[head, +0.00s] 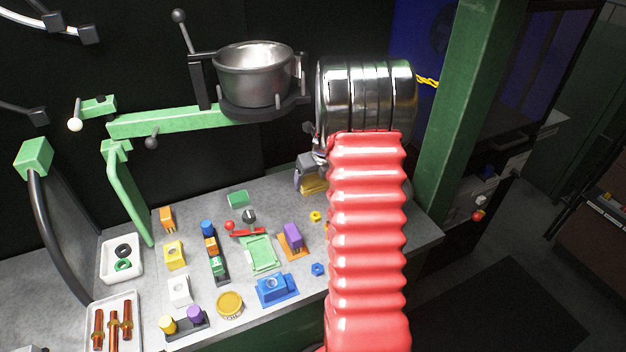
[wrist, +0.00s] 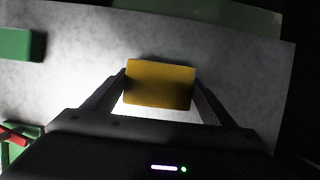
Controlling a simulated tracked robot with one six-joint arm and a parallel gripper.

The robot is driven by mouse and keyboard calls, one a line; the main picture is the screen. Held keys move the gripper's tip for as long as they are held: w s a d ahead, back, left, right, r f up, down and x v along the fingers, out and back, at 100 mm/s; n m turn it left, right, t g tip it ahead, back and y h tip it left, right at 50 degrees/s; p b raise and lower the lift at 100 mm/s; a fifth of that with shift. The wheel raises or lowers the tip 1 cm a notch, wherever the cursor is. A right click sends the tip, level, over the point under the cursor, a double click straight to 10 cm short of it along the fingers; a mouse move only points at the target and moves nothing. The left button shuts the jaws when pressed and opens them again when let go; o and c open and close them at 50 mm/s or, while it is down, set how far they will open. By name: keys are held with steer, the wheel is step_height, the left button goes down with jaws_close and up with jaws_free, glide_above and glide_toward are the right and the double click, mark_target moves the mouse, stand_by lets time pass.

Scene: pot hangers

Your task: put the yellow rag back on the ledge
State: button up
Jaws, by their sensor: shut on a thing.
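The yellow rag (head: 314,186) is a small, flat-looking yellow-orange block shape at the back right of the grey worktop. In the wrist view the rag (wrist: 160,84) sits between the two fingertips. My gripper (wrist: 160,90) is shut on it. In the head view my gripper (head: 309,172) is partly hidden behind my red arm sleeve. I cannot tell whether the rag touches the worktop or is held just above it.
A green block (wrist: 18,44) lies left of the rag. Blocks, a purple piece (head: 292,236) on an orange base and a blue piece (head: 277,289) crowd the worktop's middle. A metal pot (head: 253,75) stands on a green swing arm (head: 180,121) above. A green post (head: 464,110) rises at right.

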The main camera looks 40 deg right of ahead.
mark_target(318, 183)
steer(key=o, duration=1.2)
steer(key=shift+v, duration=3.8)
